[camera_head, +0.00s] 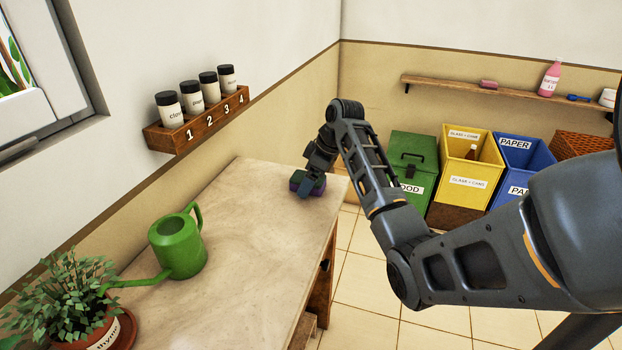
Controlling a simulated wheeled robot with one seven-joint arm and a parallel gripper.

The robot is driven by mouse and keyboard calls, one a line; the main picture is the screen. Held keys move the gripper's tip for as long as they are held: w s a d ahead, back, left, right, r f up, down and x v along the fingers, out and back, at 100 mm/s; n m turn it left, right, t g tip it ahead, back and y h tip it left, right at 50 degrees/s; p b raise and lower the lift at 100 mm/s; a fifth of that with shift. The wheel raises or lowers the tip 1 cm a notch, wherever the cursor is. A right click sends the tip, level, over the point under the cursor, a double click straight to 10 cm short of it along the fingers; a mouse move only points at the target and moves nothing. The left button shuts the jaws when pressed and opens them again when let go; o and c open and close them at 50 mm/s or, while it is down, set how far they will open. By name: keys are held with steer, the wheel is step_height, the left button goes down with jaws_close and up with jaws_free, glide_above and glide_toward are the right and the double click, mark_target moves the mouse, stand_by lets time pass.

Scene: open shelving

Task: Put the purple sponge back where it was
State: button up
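The purple sponge (297,183) is at the far right corner of the wooden table (235,235), close to the edge. My gripper (309,187) points down at the sponge from above, and its fingers overlap the sponge in the picture. The fingers are small and dark here, so I cannot tell whether they are closed on it. I also cannot tell whether the sponge rests on the table or is slightly raised. Part of the sponge is hidden by my gripper.
A green watering can (178,245) and a potted thyme plant (72,305) stand nearer on the table. A spice rack (200,125) with jars is on the left wall. A wall shelf (440,86) holds a pink block (488,85) and pink bottle (550,78). Bins (413,165) stand below.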

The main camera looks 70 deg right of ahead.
steer(key=p+v, duration=0.1)
steer(key=v, duration=1.1)
steer(key=shift+r, duration=0.1)
